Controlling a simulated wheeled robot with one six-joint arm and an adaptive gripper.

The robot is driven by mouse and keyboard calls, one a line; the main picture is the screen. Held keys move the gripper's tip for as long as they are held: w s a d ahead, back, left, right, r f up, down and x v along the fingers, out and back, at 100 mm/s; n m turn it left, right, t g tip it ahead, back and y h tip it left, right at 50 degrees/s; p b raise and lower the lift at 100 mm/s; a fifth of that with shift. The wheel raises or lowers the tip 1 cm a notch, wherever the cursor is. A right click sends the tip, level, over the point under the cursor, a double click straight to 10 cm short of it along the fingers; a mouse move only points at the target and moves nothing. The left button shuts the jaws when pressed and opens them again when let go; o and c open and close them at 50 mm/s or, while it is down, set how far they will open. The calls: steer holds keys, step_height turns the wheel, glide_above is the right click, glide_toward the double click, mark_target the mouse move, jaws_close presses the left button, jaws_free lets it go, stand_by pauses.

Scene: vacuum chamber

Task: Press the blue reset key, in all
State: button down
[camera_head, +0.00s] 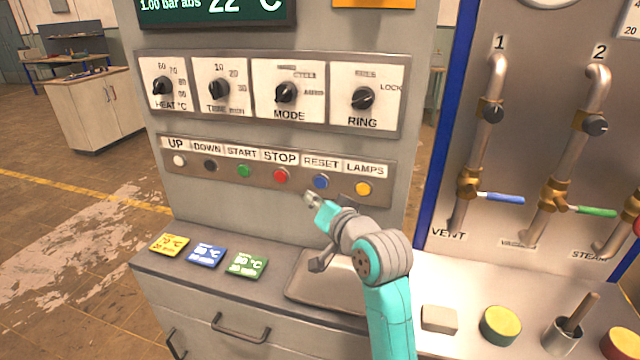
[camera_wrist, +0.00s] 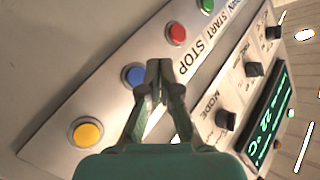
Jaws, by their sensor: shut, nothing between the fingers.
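The blue reset key (camera_head: 321,182) is a round button under the RESET label on the key strip, between the red STOP key (camera_head: 280,176) and the yellow LAMPS key (camera_head: 362,188). My gripper (camera_head: 312,198) is just below and in front of the blue key in the head view. In the wrist view my gripper (camera_wrist: 159,66) is shut and empty, its tips beside the blue key (camera_wrist: 134,75). The tips partly cover the strip and the RESET label. I cannot tell whether they touch the panel.
A green START key (camera_head: 244,170) is further left on the strip. Four-knob panel aside, a knob row (camera_head: 285,92) sits above. Cards, a tray (camera_head: 300,287) and a grey block (camera_head: 438,319) lie on the counter below. Valve pipes (camera_head: 490,130) stand at right.

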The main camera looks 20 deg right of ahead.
steer(key=shift+s+a, duration=0.55)
steer(key=shift+s, duration=0.25)
